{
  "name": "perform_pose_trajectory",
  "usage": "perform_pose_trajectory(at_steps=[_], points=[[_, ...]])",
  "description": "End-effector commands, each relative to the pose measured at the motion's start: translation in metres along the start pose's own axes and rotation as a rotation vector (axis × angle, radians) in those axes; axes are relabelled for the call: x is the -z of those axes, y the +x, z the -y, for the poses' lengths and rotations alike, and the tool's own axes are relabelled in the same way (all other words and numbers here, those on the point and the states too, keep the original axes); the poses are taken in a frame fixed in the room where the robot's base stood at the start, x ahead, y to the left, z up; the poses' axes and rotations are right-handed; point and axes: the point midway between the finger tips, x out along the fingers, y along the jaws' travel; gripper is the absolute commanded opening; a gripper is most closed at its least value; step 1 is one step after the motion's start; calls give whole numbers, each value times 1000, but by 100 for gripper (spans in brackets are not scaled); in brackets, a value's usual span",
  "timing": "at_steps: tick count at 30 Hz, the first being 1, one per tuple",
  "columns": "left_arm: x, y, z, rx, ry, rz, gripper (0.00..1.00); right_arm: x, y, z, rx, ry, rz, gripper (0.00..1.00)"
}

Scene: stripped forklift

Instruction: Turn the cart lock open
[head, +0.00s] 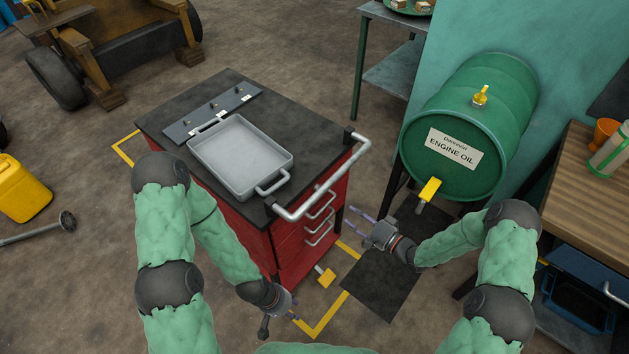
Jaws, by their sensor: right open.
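The red cart (290,245) has a dark top, a pale push handle and several drawers. A small yellow piece on a pale stem (326,278), which looks like the cart lock, sticks out low at the cart's near right corner. My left gripper (293,314) is low beside the cart's near side, left of the yellow piece and apart from it in the picture. Its fingers are mostly hidden, so I cannot tell if they are open. My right gripper (357,219) is open and empty, right of the drawers and above the dark mat.
A grey tray (240,155) and a hinged metal strip (212,113) lie on the cart top. A wooden workbench (580,190) is at far right. Yellow floor lines surround the cart.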

Motion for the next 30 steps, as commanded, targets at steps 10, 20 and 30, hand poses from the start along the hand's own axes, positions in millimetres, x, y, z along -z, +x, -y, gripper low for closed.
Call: perform_pose_trajectory(at_steps=[10, 20, 30], points=[[-1, 0, 0, 0, 0, 2, 40, -4, 16, 12, 60, 42, 53, 46], [0, 9, 3, 0, 0, 1, 40, -6, 73, 15, 58, 40, 51, 46], [0, 13, 4, 0, 0, 1, 40, -7, 104, 18, 57, 40, 47, 46]])
